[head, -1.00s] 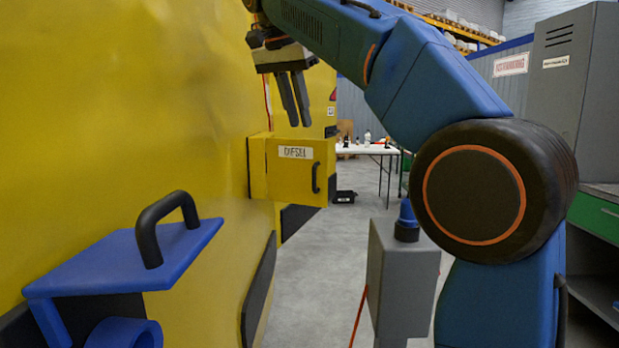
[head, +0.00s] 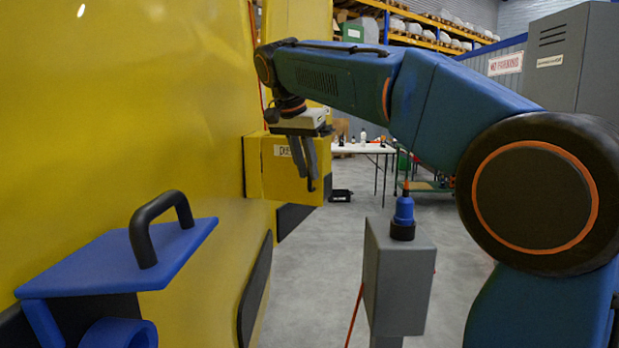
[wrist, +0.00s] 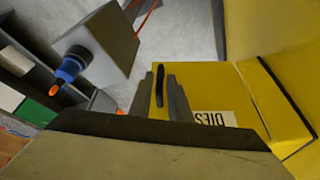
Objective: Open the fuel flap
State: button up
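The fuel flap (head: 262,175) is a yellow door labelled DIESEL on the yellow vehicle, left of centre in the head view. It looks shut. It also shows in the wrist view (wrist: 240,100), its label upside down. Its black upright handle (wrist: 160,88) appears between my fingers there. My gripper (head: 306,172) hangs in front of the flap, its fingers pointing down and covering part of the label and most of the handle. The fingers, seen in the wrist view (wrist: 160,76), are apart. I cannot tell whether they reach around the handle or are still short of it.
A grey post (head: 398,285) with a blue nozzle-like fitting (head: 403,215) stands right of the flap. A blue plate (head: 110,262) with a black handle juts out at near left. A white table (head: 365,149) stands behind.

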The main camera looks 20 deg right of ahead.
jog(key=shift+x, duration=1.4)
grip_shut()
jog(key=shift+d, duration=0.1)
